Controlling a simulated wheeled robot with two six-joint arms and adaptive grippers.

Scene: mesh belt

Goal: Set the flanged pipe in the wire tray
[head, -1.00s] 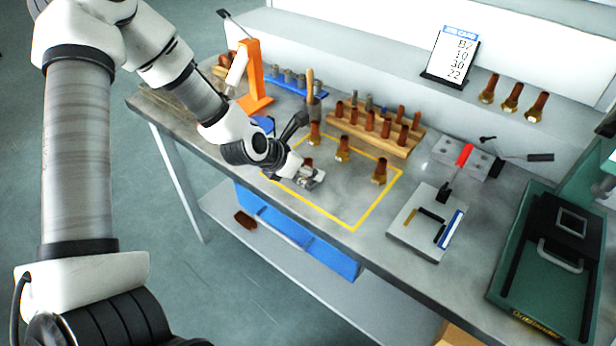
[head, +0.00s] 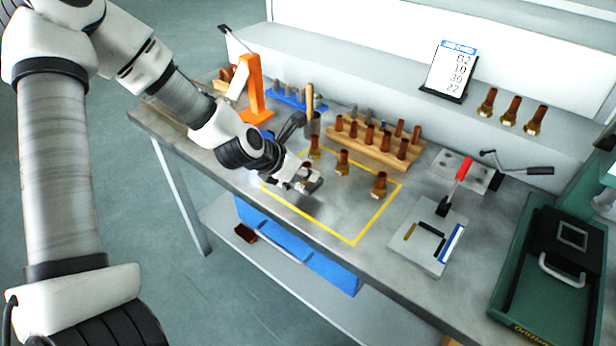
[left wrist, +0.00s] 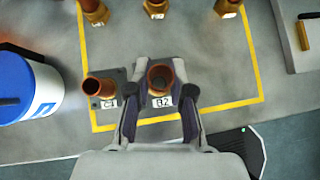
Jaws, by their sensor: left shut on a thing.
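My left gripper (head: 306,184) is over the yellow-outlined area of the bench. In the left wrist view my left gripper (left wrist: 160,95) is shut on a copper pipe (left wrist: 161,76), seen end-on from above. A plate marked B2 (left wrist: 162,102) shows at its foot; I cannot tell if the pipe is lifted. Another pipe (left wrist: 97,86) stands beside it on a plate marked C1. Similar pipes with brass flange-like ends stand nearby in the head view: one behind (head: 314,150), one in the middle (head: 342,163), one at right (head: 379,187). I make out no wire tray. My right gripper is out of view.
A wooden rack of copper pipes (head: 390,150) stands behind the outline. An orange stand (head: 253,90) is at left. A clamp with a red handle (head: 463,168) and a green case (head: 515,295) are at right. A card (head: 452,68) stands on the shelf. The outline's front is clear.

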